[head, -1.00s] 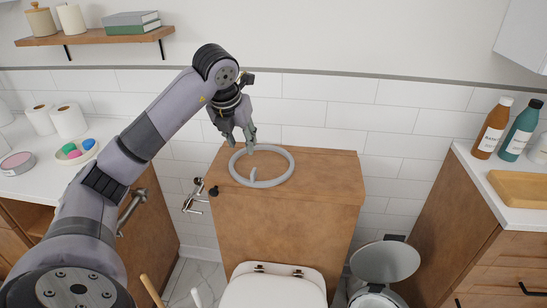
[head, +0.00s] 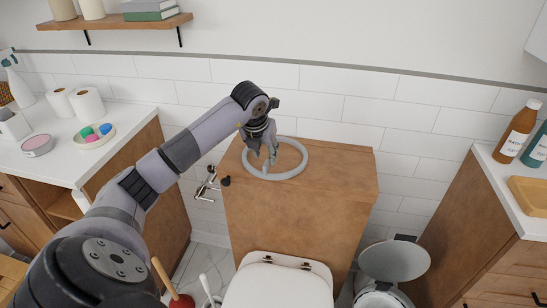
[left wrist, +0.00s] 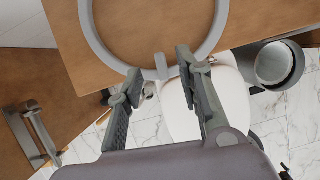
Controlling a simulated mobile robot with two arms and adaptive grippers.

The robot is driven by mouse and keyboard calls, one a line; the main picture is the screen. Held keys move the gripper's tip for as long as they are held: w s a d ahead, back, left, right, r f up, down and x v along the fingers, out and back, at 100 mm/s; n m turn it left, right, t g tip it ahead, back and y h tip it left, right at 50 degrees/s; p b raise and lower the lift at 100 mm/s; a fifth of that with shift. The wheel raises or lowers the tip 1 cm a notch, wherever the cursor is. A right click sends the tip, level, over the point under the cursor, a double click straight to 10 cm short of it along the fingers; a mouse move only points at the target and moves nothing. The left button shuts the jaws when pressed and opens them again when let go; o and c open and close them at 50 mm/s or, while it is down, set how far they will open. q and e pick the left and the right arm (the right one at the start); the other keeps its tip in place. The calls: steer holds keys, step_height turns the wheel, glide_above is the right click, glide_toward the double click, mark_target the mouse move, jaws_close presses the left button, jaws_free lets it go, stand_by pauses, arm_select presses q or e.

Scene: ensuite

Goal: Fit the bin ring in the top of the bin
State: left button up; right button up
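The bin ring (head: 303,152) is a grey hoop lying flat on the wooden top of the cabinet behind the toilet. It also shows in the left wrist view (left wrist: 97,40), with a small tab on its near edge. My left gripper (head: 268,162) is low over the ring's left part. In the left wrist view my left gripper (left wrist: 158,72) is open, its fingers on either side of the tab; contact cannot be told. The bin (head: 382,298) stands on the floor right of the toilet, its round lid (head: 395,260) raised; it also shows in the left wrist view (left wrist: 278,65). My right gripper is out of view.
The wooden cabinet (head: 340,185) is otherwise bare on top. The white toilet (head: 278,288) stands before it. A plunger (head: 180,300) and brush are left of the toilet. Counters with bottles (head: 518,130) and rolls (head: 88,104) flank both sides.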

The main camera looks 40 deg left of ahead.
mark_target(266, 162)
arm_select(q)
steer(key=x, duration=0.2)
steer(key=p+x, duration=0.1)
steer(key=x, duration=0.2)
steer(key=shift+s+d+f, duration=0.1)
steer(key=shift+s, duration=0.15)
steer(key=shift+c, duration=0.4)
jaws_close()
